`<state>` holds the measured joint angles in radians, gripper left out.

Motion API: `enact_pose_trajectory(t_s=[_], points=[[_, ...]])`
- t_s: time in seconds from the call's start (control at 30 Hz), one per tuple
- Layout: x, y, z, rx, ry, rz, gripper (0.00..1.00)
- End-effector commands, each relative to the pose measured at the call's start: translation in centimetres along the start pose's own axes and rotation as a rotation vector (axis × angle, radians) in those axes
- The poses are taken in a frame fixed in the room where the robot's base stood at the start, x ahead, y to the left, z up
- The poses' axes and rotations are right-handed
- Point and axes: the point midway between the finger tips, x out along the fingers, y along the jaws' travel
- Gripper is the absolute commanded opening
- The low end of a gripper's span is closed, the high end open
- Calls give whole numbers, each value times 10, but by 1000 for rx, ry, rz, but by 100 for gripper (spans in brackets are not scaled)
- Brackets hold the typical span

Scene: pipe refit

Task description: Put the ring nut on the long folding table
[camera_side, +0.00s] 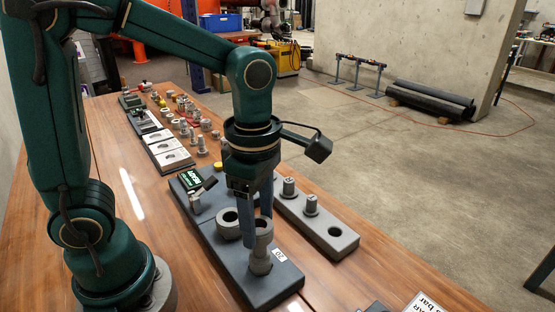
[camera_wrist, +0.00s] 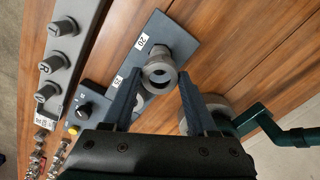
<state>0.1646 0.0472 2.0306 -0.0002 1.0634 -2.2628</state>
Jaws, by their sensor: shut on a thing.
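The ring nut (camera_side: 264,228) is a grey ring, held between the fingers of my gripper (camera_side: 257,218) in the side view. It also shows between the fingertips in the wrist view (camera_wrist: 158,76). It is over or on a grey pipe fitting (camera_side: 260,264) at the near end of the blue-grey base plate (camera_side: 225,260), by the "20" label. I cannot tell whether ring and fitting touch. The wooden table top (camera_side: 150,215), which may be the long folding table, lies under the plate.
A grey socket (camera_side: 228,224) stands on the plate beside my gripper. A grey rack (camera_side: 334,235) with upright plugs and an empty hole lies to the right. Several fittings fill the far table. Bare wood lies left of the plate.

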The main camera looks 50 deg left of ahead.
Motion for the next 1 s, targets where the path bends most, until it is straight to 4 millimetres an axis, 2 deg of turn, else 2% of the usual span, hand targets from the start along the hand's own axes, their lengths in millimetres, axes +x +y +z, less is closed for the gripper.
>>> enact_pose_trajectory(t_s=[0.17, 0.23, 0.47, 0.6, 0.7, 0.87, 1.0], points=[[-1, 0, 0, 26, 1, -2, 0], [-4, 6, 1, 55, -3, 4, 0], [-10, 55, -21, -23, -5, 9, 0], [-11, 83, -46, -111, -4, 8, 0], [-11, 97, -62, -176, -3, 7, 0], [-8, 106, -78, -248, -1, 2, 0], [0, 105, -70, -259, 1, -4, 0]])
